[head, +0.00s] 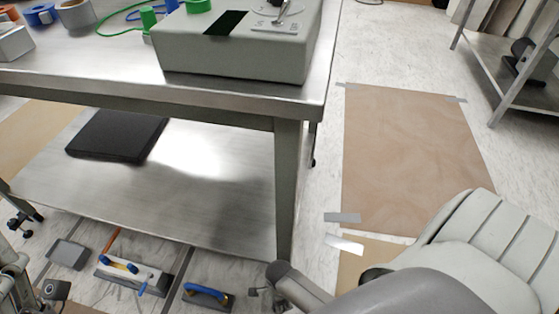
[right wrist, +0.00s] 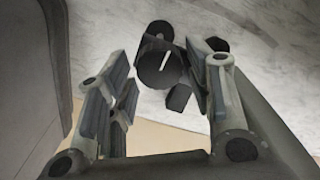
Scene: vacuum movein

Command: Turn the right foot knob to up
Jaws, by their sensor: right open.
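In the right wrist view, a dark round knob (right wrist: 160,68) with a white line across its face and black lugs around it shows between the fingers of my right gripper (right wrist: 166,80). The gripper is open, with its fingers apart on either side; I cannot tell whether either touches the knob. In the head view, the right gripper is mostly hidden by my own arm, near the foot of the table's right leg (head: 288,185).
The metal table (head: 60,85) carries a grey box (head: 235,60) and coloured tape rolls. A black pad (head: 117,135) lies on its lower shelf. Hand tools, including a blue-handled trowel (head: 208,295), lie below. Brown sheeting (head: 410,150) covers floor on the right.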

